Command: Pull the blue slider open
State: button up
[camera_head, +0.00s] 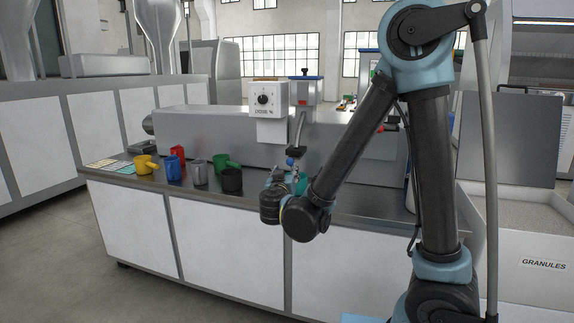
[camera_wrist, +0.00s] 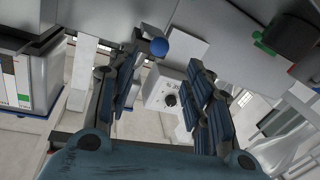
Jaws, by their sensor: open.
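A small round blue knob (camera_head: 289,161) shows at the front of the grey machine, just above my gripper. It is the nearest blue part that could be the slider's handle; the slider's body is not clear. In the wrist view the blue knob (camera_wrist: 159,47) is near the left finger's tip, on the inner side. My gripper (camera_wrist: 165,62) is open, its two dark blue fingers well apart, with nothing held between them. In the head view my gripper (camera_head: 294,174) is small and partly hidden by my arm. Whether a finger touches the knob I cannot tell.
A white dial box (camera_head: 264,99) marked DOSE % sits on the grey machine (camera_head: 205,130), beside a grey unit with a blue top (camera_head: 305,90).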

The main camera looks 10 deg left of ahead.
aim_at(290, 163)
jog(key=w, duration=0.4)
jog(key=w+a, duration=0.1)
jog(key=w, duration=0.7)
jog(key=shift+a, duration=0.15)
grip_shut()
